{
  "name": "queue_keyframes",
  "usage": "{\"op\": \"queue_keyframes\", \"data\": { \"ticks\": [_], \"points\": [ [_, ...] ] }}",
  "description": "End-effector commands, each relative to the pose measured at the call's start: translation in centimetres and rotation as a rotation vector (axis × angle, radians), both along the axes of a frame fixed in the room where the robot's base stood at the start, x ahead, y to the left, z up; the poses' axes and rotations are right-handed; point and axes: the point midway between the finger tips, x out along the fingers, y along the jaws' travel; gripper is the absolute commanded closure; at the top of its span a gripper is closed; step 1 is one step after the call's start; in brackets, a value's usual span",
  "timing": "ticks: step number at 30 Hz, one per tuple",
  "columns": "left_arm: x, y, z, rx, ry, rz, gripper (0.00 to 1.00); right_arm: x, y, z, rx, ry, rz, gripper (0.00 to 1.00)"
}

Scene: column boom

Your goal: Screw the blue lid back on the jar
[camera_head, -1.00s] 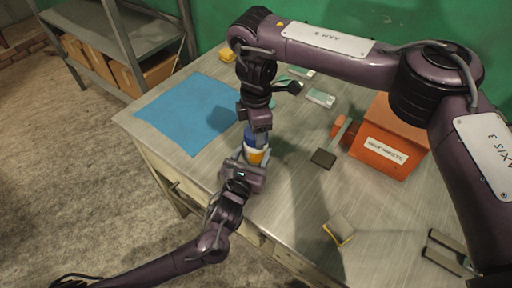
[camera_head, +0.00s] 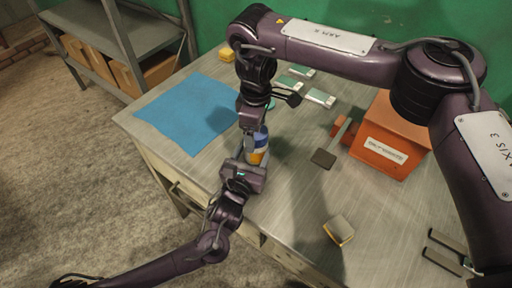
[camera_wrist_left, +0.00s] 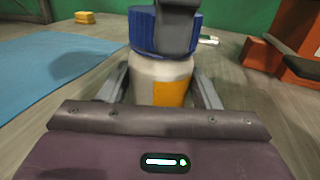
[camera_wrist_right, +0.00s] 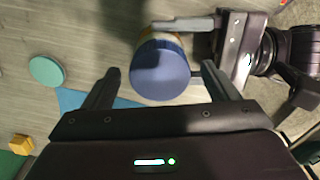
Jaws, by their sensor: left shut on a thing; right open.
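The white jar with an orange label (camera_head: 257,158) stands upright at the near edge of the table, and also shows in the left wrist view (camera_wrist_left: 148,78). My left gripper (camera_head: 252,163) is shut on its body, one finger on each side. The blue lid (camera_wrist_left: 140,32) sits on top of the jar; whether it is threaded tight I cannot tell. It also shows in the right wrist view (camera_wrist_right: 160,72). My right gripper (camera_head: 252,132) is open at the lid, its fingers on either side, with visible gaps in the right wrist view. Its finger hides part of the lid in the left wrist view.
A blue mat (camera_head: 187,110) lies left of the jar. An orange box (camera_head: 388,140) stands to the right, with a dark flat block (camera_head: 323,158) before it. A teal disc (camera_wrist_right: 46,71), a yellow block (camera_head: 227,55) and several pale flat pieces lie behind. A yellow-grey block (camera_head: 339,229) lies near front right.

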Motion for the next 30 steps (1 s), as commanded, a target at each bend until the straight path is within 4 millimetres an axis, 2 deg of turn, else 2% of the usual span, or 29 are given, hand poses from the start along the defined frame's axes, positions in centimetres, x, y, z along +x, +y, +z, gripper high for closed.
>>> {"op": "queue_keyframes", "data": {
  "ticks": [9,15,21,29,30],
  "points": [
    [0.0,0.0,0.0,0.001,0.001,0.0,1.0,0.1,0.0,6.3,-0.002,-0.007,0.001,0.19],
    [0.0,0.0,0.0,0.001,0.001,0.0,1.0,0.1,0.0,9.8,-0.002,-0.005,-0.001,0.19],
    [0.0,0.0,0.0,0.001,0.001,0.0,1.0,0.0,0.0,11.3,-0.001,-0.001,-0.001,0.19],
    [0.0,0.0,0.0,0.001,0.001,0.0,1.0,0.0,0.0,11.5,0.0,0.0,-0.001,0.19],
    [0.0,0.0,0.0,0.001,0.001,0.0,0.41,0.0,0.0,11.5,0.0,0.0,-0.001,0.19]
  ]
}}
